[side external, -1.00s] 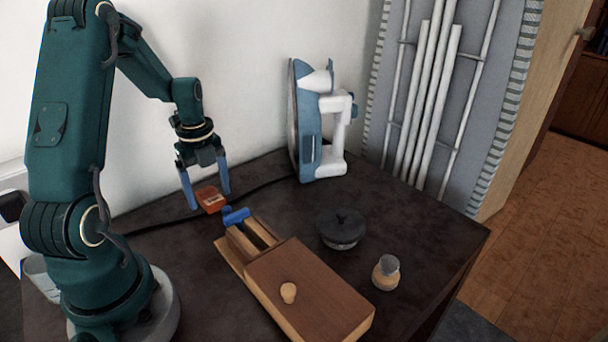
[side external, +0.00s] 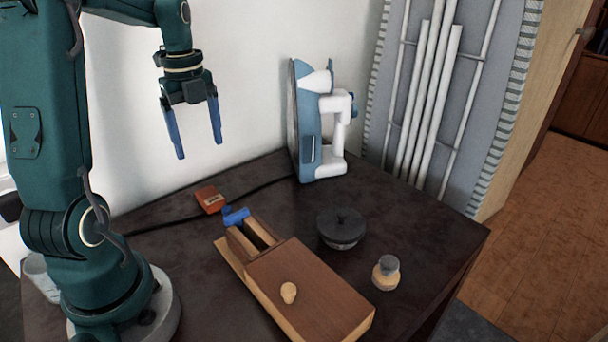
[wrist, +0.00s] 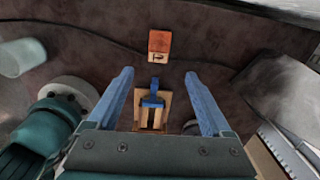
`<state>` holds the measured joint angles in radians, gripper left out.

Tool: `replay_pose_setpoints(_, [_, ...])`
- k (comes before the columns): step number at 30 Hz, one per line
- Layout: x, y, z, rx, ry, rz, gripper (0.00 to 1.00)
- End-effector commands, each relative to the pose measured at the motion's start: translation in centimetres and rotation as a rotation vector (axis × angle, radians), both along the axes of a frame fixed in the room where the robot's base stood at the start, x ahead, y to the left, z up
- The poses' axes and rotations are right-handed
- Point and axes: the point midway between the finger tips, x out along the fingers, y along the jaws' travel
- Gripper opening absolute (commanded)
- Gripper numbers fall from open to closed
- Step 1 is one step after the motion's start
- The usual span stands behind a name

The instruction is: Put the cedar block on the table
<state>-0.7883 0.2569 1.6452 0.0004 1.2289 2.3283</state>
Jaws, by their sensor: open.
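The cedar block (side external: 210,200), small and reddish-brown with a pale label, lies on the dark table (side external: 185,258) behind the wooden box. It also shows in the wrist view (wrist: 159,43), beyond my fingertips. My gripper (side external: 200,148) is open and empty, with blue fingers pointing down, well above the table and the block. The fingers also show in the wrist view (wrist: 159,75), wide apart with nothing between them at their height.
A wooden box (side external: 315,292) with a sliding lid, a knob and a blue piece (side external: 236,216) at its far end stands near the block. A dark lidded pot (side external: 341,229), a small jar (side external: 386,273) and a blue-white iron (side external: 312,125) stand to the right.

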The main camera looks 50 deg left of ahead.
Motion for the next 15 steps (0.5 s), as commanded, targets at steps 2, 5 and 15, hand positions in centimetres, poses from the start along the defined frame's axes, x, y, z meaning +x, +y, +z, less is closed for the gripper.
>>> replay_pose_setpoints(2, [0.2,-1.2,0.6,0.014,-0.018,0.053,0.84])
replay_pose_setpoints(5, [0.5,-3.6,1.5,0.035,-0.060,0.189,0.84])
replay_pose_setpoints(15, [-1.5,-13.6,3.5,-0.034,-0.289,0.828,0.84])
